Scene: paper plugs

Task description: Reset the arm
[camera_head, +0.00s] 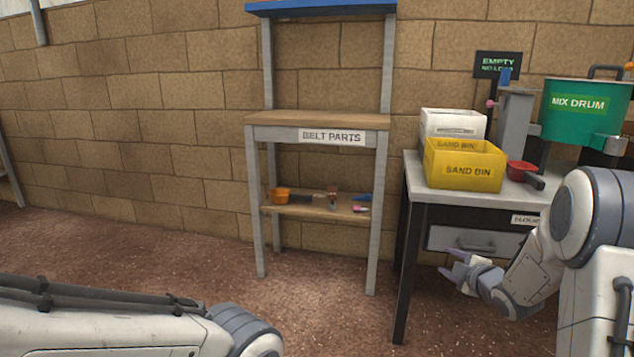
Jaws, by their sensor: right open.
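My right arm comes in from the right side. Its gripper (450,264) is open and looks empty, with purple-tipped fingers pointing left. It is in front of the table's drawer (478,242), low and near the table's front leg. My left arm crosses the bottom left corner. Its gripper is out of the picture.
A table (420,188) at right bears a yellow sand bin (465,170), a white bin (450,122), a red scoop (520,170) and a green mix drum (583,108). A belt parts shelf (280,118) stands against the brick wall. The floor (150,240) at left is clear.

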